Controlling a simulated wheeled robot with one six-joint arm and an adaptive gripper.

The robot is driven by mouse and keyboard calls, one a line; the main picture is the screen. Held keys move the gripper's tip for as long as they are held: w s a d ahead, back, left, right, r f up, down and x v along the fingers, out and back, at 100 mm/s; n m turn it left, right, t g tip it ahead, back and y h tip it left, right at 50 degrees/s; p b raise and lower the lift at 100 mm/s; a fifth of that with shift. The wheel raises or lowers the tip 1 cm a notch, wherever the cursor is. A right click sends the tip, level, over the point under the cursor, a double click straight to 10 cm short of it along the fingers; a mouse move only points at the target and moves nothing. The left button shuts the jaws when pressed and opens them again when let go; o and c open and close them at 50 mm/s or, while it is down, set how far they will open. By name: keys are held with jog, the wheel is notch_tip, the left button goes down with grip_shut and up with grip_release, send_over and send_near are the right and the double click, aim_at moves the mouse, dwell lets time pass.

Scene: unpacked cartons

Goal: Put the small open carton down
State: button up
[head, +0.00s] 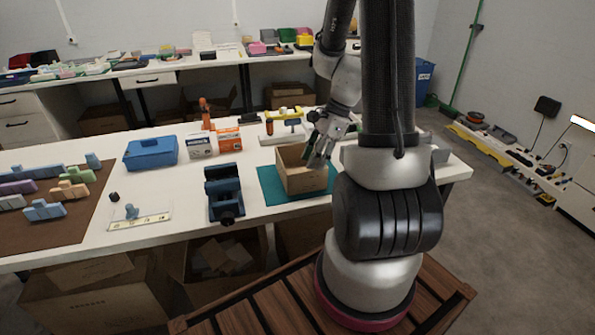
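The small open carton (302,183) is brown cardboard with an open top. It is upright at the teal mat (268,190) on the white table; I cannot tell whether its base touches the mat. My gripper (317,159) points down at the carton's right side, its fingertips at the upper rim and overlapping the opening. Part of the carton's right rim is hidden behind the fingers. I cannot tell whether the fingers are closed on the carton's wall or only beside it.
A blue vise (224,193) stands left of the mat. A tray with yellow and orange items (283,134) stands behind the carton. Bare table lies between the vise and the blue case.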

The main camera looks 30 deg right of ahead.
aim_at(308, 174)
jog(key=x, duration=0.5)
jog(key=shift+f, duration=0.4)
jog(key=shift+f, duration=0.25)
grip_shut()
